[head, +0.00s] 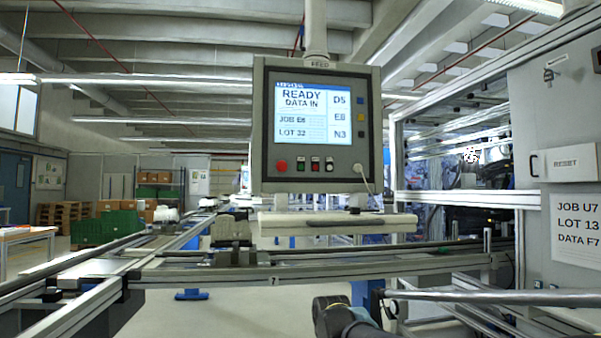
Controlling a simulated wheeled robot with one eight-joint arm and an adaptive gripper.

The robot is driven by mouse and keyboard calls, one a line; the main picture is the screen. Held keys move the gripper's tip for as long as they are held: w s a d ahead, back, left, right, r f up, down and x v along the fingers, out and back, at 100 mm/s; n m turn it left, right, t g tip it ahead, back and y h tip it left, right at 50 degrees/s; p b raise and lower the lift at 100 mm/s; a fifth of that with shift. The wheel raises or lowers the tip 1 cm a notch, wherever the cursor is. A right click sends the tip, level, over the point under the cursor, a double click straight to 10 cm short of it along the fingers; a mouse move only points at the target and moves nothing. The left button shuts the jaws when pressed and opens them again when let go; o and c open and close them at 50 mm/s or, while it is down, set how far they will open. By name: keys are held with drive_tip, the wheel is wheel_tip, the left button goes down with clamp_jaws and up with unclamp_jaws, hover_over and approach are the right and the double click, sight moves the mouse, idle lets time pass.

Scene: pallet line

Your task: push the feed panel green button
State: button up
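The feed panel (265,130) hangs from a grey post in the middle of the head view, with a FEED label on its top edge. Its lit screen reads READY, DATA IN, JOB E6, LOT 32. Below the screen is a row of controls. Nothing covers the green button. A dark part at the bottom edge looks like my arm, below the panel and apart from it. I make out no gripper fingers.
A shelf (290,225) juts out below the panel. Conveyor rails (200,277) cross in front of and below it. A framed machine cell and a grey cabinet (555,120) stand at the right. Open floor (240,318) shows below the rails.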

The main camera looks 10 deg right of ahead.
clamp_jaws()
idle(1.0)
